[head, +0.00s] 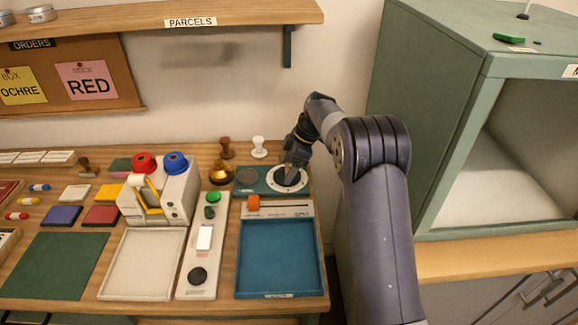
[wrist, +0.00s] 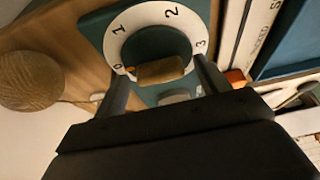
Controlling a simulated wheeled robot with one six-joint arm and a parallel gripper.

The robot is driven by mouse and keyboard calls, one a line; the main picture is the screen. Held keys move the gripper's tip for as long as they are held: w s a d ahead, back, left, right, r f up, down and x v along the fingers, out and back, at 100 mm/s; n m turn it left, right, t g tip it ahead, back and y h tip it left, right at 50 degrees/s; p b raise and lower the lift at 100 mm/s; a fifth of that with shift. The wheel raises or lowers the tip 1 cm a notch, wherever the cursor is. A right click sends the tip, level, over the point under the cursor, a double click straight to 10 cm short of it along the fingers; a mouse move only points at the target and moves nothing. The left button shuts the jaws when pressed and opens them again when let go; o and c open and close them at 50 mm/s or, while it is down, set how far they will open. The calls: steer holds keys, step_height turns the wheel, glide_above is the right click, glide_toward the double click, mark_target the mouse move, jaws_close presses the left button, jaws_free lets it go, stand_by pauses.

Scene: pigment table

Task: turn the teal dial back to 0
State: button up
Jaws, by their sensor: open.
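The teal dial sits inside a white ring (head: 274,187) on a teal plate at the back right of the bench. In the wrist view the dark teal knob (wrist: 152,42) has a tan bar (wrist: 160,70) across its near side. The ring (wrist: 140,16) around it carries the marks 0, 1, 2 and 3, with 0 at the lower left. I cannot clearly tell which mark the knob points to. My gripper (wrist: 162,84) is open, with one finger on each side of the tan bar; contact is unclear. In the head view my gripper (head: 291,176) is over the dial and partly hides it.
A blue tray (head: 278,290) and an orange block (head: 253,202) are in front of the dial. A brass piece (head: 220,173) and two stamps, brown (head: 226,148) and white (head: 259,148), stand nearby. A green cabinet (head: 432,100) rises at the right.

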steer(key=v, duration=1)
steer(key=shift+d+r, duration=0.25)
steer(key=shift+r, duration=0.1)
steer(key=x, duration=1.1)
steer(key=shift+a, duration=0.1)
steer(key=shift+r, duration=0.1)
